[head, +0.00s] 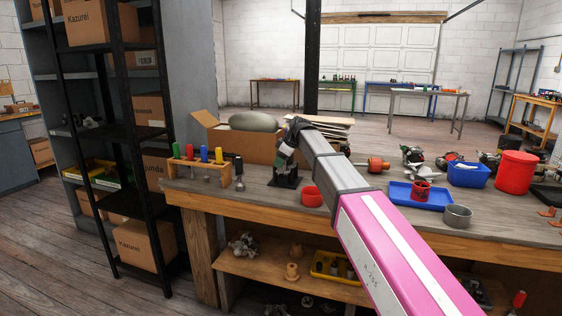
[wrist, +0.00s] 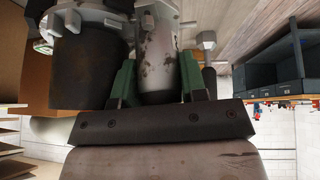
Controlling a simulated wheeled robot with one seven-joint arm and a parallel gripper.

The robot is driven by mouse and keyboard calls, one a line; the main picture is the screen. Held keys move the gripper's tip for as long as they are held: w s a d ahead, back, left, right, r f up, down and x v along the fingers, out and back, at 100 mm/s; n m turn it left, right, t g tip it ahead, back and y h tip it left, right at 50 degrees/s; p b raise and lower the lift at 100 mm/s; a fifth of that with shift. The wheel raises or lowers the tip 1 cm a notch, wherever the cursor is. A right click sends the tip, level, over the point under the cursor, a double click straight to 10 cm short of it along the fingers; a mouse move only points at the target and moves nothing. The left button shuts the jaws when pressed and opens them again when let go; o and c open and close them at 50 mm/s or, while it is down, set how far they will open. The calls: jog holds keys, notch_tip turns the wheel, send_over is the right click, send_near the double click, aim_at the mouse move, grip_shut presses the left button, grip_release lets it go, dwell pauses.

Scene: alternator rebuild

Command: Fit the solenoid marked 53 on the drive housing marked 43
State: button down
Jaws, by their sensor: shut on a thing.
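My gripper (wrist: 157,72) has its green fingers shut on a pale grey cylinder with rusty spots, which looks like the solenoid (wrist: 157,42). No mark 53 is readable on it. Close beside it on the left in the wrist view is a wide dark cylinder with a light metal top, perhaps the drive housing (wrist: 90,70). No mark 43 shows, and I cannot tell whether the two touch. In the head view my gripper (head: 285,153) is above a black stand (head: 285,182) on the bench, and my arm hides much of this spot.
On the bench (head: 262,196), a rack of coloured screwdrivers (head: 203,168) stands left of the stand and a red bowl (head: 312,196) just right. A cardboard box (head: 235,146) is behind. A blue tray (head: 405,196), grey bowl (head: 457,215) and red bucket (head: 516,172) are farther right.

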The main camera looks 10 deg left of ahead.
jog(key=shift+a+f, duration=0.15)
jog(key=shift+f, duration=0.15)
dwell(0.5)
jog(key=c, duration=0.6)
grip_release()
jog(key=shift+s, duration=0.1)
